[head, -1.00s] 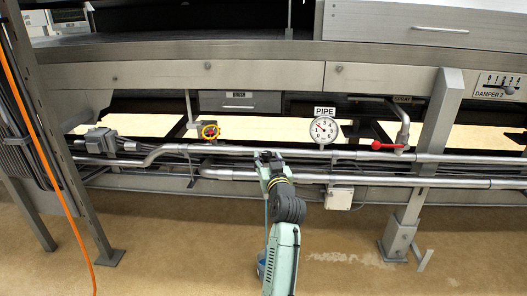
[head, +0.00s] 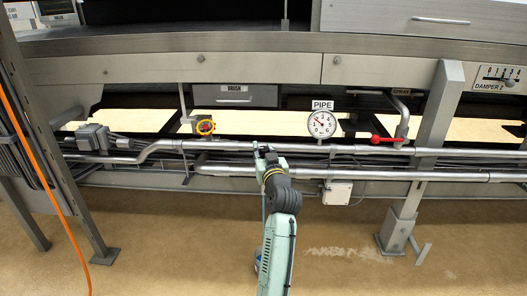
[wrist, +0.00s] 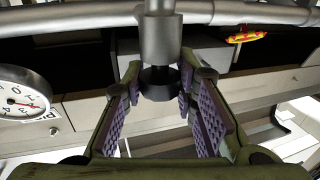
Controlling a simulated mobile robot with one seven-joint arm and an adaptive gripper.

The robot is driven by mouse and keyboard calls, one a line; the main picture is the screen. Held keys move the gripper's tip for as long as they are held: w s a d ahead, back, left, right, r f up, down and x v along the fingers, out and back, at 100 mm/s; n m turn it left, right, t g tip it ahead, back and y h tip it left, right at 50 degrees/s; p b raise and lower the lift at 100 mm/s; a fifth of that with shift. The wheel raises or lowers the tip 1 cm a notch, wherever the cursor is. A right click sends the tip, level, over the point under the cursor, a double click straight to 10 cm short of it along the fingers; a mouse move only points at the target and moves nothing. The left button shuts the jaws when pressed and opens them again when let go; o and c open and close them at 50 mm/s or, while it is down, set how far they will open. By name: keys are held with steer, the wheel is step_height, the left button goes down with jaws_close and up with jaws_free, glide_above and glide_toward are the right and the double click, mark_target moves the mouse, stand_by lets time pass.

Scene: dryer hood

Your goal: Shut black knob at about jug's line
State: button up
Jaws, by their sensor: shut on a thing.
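A black knob (wrist: 158,84) sits at the end of a grey cylindrical fitting (wrist: 159,40) on the pipe in the wrist view. The purple-padded fingers of my gripper (wrist: 158,98) stand on both sides of the knob and hold it. In the head view my gripper (head: 264,151) is at the upper pipe, left of the gauge, and the knob is too small to make out. A blue object (head: 258,257), possibly the jug, shows low on the floor behind my arm, mostly hidden.
A round gauge (head: 321,124) labelled PIPE is to the right of my gripper, with a red lever (head: 384,140) farther right. A red and yellow handwheel (head: 205,127) is to the left. Parallel pipes (head: 400,176) run across. An orange cable (head: 42,180) hangs at far left.

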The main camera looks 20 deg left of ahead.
jaws_close()
